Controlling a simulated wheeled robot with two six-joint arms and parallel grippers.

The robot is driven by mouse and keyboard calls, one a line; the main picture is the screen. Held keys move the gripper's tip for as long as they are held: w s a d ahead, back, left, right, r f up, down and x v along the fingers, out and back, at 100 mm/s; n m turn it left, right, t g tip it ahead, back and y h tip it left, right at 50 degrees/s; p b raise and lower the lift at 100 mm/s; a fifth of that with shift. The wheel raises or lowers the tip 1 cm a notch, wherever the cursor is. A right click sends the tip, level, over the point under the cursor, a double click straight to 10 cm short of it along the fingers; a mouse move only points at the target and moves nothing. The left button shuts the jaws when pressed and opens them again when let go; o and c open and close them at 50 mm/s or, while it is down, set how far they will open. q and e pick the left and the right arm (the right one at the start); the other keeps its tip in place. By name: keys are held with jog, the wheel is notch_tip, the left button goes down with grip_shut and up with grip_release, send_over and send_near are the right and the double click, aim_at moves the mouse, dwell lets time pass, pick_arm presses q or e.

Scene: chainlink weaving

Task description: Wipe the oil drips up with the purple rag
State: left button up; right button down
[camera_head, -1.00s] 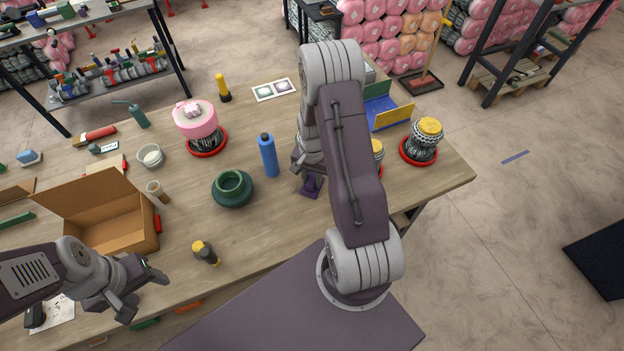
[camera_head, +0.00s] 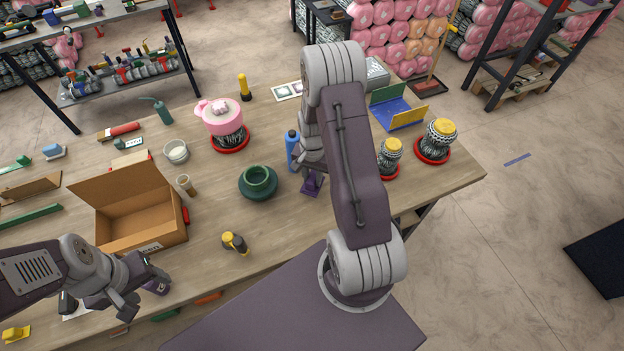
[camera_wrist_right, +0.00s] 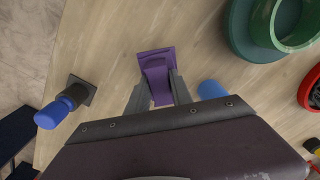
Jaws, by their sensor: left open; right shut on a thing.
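The purple rag (camera_head: 311,186) is at the middle of the wooden table (camera_head: 330,225), just below my right gripper. In the right wrist view the rag (camera_wrist_right: 155,60) passes between the two fingers of my right gripper (camera_wrist_right: 160,90), which is shut on it. I cannot tell whether the rag touches the table top. My left gripper (camera_head: 148,284) is open and empty at the table's front left, in front of the cardboard box. No oil drips can be made out; my right arm hides part of the table.
A green pot (camera_head: 258,183) and a blue bottle (camera_head: 293,148) stand left of the rag. Yellow-topped wire pieces (camera_head: 437,142) stand right.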

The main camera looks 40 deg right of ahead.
jog(key=shift+d+r+p, duration=0.25)
jog(key=shift+r+p, duration=0.05)
jog(key=shift+r, duration=0.3)
jog(key=shift+s+r+p, duration=0.1)
jog(key=shift+r+p, duration=0.2)
jog(key=shift+r, duration=0.05)
jog(key=shift+a+r+p, duration=0.25)
jog(key=shift+r+p, duration=0.65)
jog(key=shift+r, duration=0.5)
jog(key=shift+d, duration=0.1)
